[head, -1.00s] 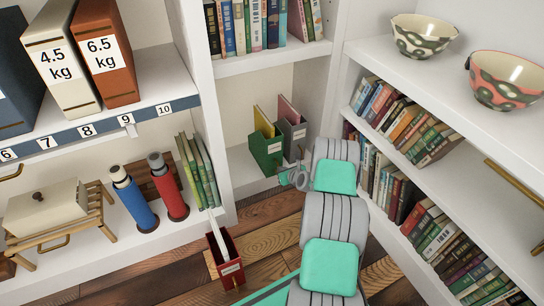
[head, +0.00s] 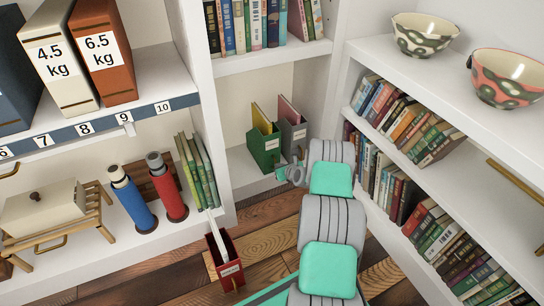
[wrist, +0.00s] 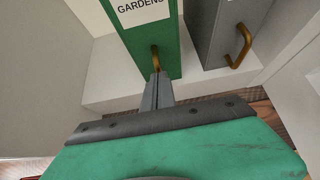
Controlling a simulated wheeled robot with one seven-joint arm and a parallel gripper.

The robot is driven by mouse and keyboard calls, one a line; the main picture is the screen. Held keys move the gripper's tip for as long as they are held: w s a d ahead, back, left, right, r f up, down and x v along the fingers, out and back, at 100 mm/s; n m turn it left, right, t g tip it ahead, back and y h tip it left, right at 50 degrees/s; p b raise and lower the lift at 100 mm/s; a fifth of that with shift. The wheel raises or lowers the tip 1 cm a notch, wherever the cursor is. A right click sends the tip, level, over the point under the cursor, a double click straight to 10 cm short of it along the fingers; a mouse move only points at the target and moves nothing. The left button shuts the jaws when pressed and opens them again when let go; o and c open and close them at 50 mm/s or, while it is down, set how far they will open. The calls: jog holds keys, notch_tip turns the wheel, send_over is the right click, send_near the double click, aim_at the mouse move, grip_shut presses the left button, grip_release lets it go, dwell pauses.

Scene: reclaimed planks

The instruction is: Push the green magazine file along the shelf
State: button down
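The green magazine file (head: 264,149) stands upright in the lower corner cubby, with yellow contents showing at its top. In the wrist view, the green file (wrist: 148,38) shows a white label reading "GARDENS" and a brass pull low on its front; its top is cut off. My gripper (head: 282,174) is at the file's lower front in the head view. In the wrist view, my gripper's fingers (wrist: 158,78) are together, with their tips right at the brass pull. I cannot tell whether they touch the file, and nothing shows between them.
A grey magazine file (head: 293,137) stands just right of the green one; it also shows in the wrist view (wrist: 225,35). Bare shelf (head: 240,163) lies left of the green file, up to a white upright. A red magazine file (head: 230,268) stands on the wooden floor.

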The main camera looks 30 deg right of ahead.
jog(key=shift+w, duration=0.15)
jog(key=s+p, duration=0.2)
jog(key=s, duration=0.2)
jog(key=shift+a, duration=0.1)
dwell(0.3)
